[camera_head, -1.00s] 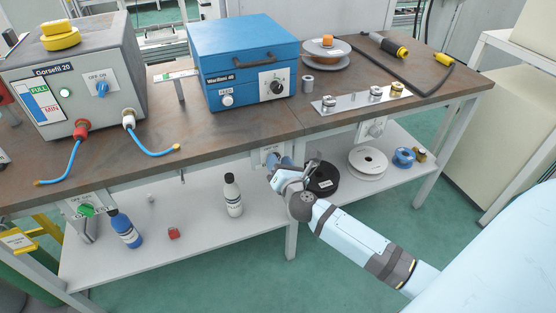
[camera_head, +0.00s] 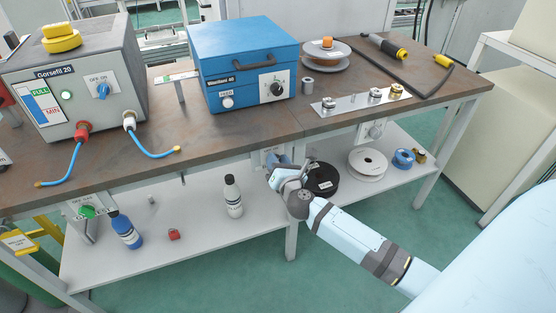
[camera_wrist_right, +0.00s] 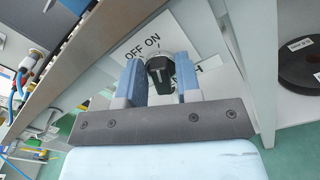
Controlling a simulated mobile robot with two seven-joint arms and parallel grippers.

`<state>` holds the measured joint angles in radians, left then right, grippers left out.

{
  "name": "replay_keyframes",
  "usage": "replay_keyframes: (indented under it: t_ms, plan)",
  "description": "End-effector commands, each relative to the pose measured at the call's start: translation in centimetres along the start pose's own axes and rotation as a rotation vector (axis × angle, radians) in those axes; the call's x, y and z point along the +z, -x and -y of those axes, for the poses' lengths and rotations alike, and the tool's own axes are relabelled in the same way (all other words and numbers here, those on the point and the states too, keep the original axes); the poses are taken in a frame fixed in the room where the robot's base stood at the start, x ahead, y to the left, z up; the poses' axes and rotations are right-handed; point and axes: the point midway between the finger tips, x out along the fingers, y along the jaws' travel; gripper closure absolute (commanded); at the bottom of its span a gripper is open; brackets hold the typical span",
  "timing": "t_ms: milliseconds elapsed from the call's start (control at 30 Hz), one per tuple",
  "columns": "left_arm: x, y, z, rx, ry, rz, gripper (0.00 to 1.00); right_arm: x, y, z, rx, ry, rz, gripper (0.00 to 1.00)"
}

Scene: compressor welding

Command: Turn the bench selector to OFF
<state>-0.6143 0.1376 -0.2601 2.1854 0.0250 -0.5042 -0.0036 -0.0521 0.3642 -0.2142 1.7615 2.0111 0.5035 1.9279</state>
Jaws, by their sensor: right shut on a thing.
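The bench selector is a dark knob (camera_wrist_right: 180,75) on a white plate (camera_wrist_right: 140,42) marked OFF and ON, with further lettering partly hidden. The plate also shows in the head view (camera_head: 266,154), under the bench's front edge. My right gripper (camera_head: 276,161) is at this plate and hides the knob there. In the right wrist view its two blue-grey fingers (camera_wrist_right: 161,78) stand on either side of the knob, shut on it. A pale mark shows on the knob, but I cannot tell its setting. My left gripper is not in view.
Other switches sit on the grey welder (camera_head: 101,91), the blue box (camera_head: 276,88), and the bench front at left (camera_head: 87,211) and right (camera_head: 375,131). A black spool (camera_head: 322,178) on the lower shelf is close beside my right gripper. A white-labelled bottle (camera_head: 232,196) stands left.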

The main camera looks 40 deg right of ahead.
Motion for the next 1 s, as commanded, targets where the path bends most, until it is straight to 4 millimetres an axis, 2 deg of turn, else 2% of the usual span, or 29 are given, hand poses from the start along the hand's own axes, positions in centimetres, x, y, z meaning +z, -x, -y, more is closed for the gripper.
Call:
replay_keyframes:
  t_ms: [233,1000]
  plan:
    - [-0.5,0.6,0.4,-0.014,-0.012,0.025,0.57,0.3,0.0,-0.3,-0.003,0.158,-0.002,0.92]
    - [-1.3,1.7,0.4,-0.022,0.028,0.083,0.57,-0.1,0.0,-0.8,-0.002,0.834,-0.001,0.92]
